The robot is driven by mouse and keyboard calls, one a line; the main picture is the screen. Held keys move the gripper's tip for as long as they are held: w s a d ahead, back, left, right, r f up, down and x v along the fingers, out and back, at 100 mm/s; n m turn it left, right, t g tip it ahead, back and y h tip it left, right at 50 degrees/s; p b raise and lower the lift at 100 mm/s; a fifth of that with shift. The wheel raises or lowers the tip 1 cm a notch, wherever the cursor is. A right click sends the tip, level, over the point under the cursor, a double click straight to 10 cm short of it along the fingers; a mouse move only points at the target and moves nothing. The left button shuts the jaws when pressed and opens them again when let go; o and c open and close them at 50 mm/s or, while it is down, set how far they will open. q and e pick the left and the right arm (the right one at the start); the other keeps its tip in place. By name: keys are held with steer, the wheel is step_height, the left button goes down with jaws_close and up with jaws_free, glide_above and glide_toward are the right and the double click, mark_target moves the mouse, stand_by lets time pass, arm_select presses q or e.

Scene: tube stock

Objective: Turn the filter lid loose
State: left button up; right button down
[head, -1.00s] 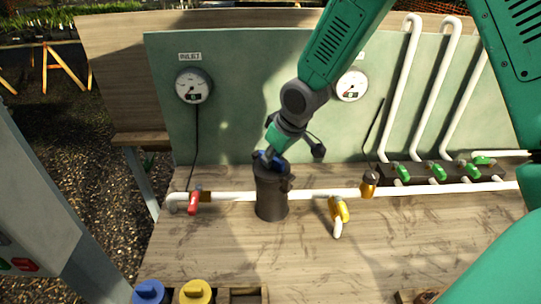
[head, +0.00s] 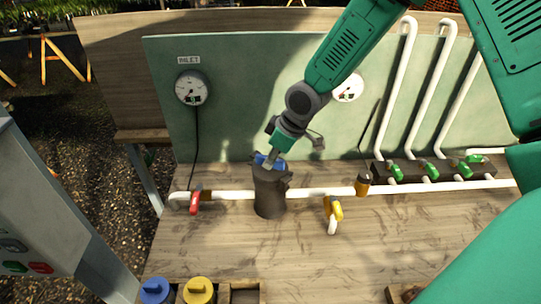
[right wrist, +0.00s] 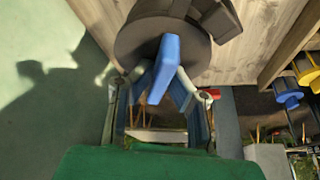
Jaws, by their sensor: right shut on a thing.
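The filter is a dark grey upright canister (head: 270,198) set in the white pipe line at the middle of the bench. Its round dark lid (right wrist: 132,42) shows in the right wrist view, with a flat blue grip bar (right wrist: 161,72) standing out from it. My right gripper (head: 269,161) is at the top of the canister. In the right wrist view its two fingers (right wrist: 166,82) are closed on the blue bar from both sides. The lid appears seated on the canister; a gap cannot be made out. My left gripper is not in view.
A red-handled valve (head: 195,202) is left of the filter and a yellow-handled valve (head: 336,209) right of it. A gauge (head: 191,88) hangs on the green back panel. Blue (head: 155,291) and yellow (head: 198,291) lids stand at the front edge.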

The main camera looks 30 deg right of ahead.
steer(key=shift+w, duration=0.15)
steer(key=shift+r+n+p, duration=0.15)
steer(key=shift+n+p, duration=0.45)
steer(key=shift+p, duration=0.25)
steer(key=shift+n+y+p, duration=0.35)
steer(key=shift+n+y, duration=0.05)
steer(key=shift+n, duration=0.2)
steer(key=shift+n+g, duration=0.4)
steer(key=shift+n, duration=0.2)
steer(key=c, duration=1.5)
jaws_free()
steer(key=shift+w, duration=0.1)
steer(key=shift+o, duration=0.2)
